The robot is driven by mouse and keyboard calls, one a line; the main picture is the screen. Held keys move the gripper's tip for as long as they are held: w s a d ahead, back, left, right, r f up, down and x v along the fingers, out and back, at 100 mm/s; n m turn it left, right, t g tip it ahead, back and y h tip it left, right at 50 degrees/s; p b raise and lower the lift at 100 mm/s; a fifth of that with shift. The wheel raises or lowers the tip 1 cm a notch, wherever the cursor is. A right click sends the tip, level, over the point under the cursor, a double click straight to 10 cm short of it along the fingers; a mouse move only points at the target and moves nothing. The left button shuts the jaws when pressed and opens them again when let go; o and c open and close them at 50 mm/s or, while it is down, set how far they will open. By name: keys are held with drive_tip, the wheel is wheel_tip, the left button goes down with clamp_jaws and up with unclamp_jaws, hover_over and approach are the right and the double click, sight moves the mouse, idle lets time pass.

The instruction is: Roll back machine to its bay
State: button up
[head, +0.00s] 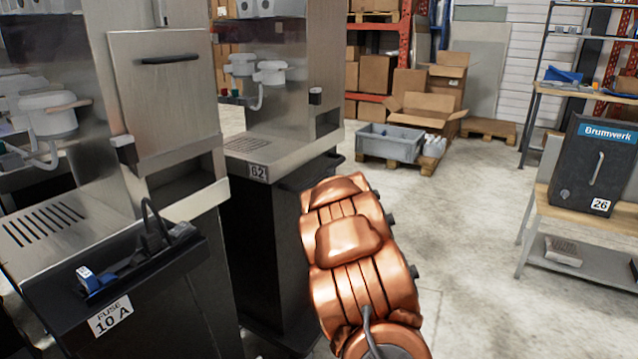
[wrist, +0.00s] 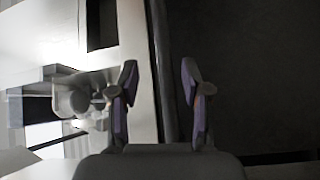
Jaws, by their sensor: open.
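A steel dispenser machine on a dark cabinet, numbered 62 (head: 258,172), stands left of centre in the head view. A dark rail runs along its front edge, partly behind my copper arm. My gripper (wrist: 158,66) shows in the wrist view, open and empty. A dark bar (wrist: 160,40) beside a bright steel surface runs between its two fingers; I cannot tell if they touch it. In the head view my arm hides the gripper.
A blue device and a black cable lie on the near shelf. A grey crate (head: 390,143) on a pallet and cardboard boxes (head: 428,100) stand at the back. A Brumwerk box (head: 594,165) numbered 26 stands on a bench at the right. The floor (head: 470,230) between is clear.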

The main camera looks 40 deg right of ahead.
sight(325, 173)
drive_tip(key=shift+n+t, duration=0.5)
drive_tip(key=shift+d+f+b+x, duration=0.1)
drive_tip(key=shift+f+b+x, duration=0.1)
drive_tip(key=shift+x, duration=1.25)
drive_tip(key=shift+d+f+b+x, duration=0.1)
drive_tip(key=shift+f+x, duration=0.15)
drive_tip(key=shift+x, duration=1.2)
drive_tip(key=shift+d+f+b+x, duration=0.1)
drive_tip(key=shift+f+b+x, duration=0.1)
drive_tip(key=shift+x, duration=1.25)
clamp_jaws()
